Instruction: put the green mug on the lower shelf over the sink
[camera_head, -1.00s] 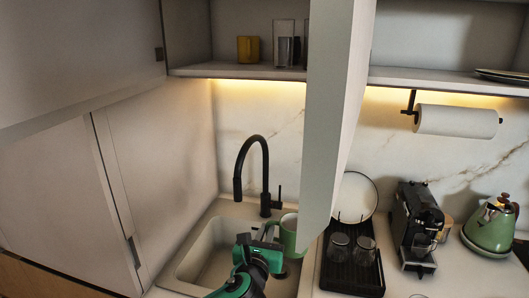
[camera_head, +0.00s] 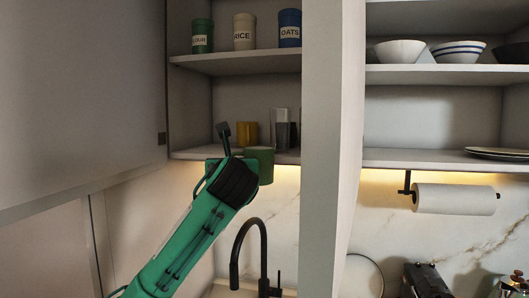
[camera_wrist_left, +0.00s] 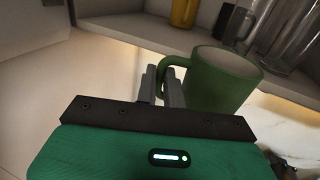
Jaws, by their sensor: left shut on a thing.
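The green mug (camera_head: 261,164) is held up in front of the lower shelf (camera_head: 289,156) over the sink, at about the height of its front edge. In the left wrist view the mug (camera_wrist_left: 222,80) shows its rim and its handle, which lies between my fingers. My left gripper (camera_wrist_left: 164,82) is shut on the mug at the handle. In the head view my left arm hides the fingertips and part of the mug's side. The right gripper is not in view.
On the lower shelf stand a yellow cup (camera_head: 246,133) and clear glasses (camera_head: 280,130). Canisters (camera_head: 243,31) stand on the shelf above. An open cabinet door (camera_head: 333,150) juts out just right of the mug. The faucet (camera_head: 249,245) is below.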

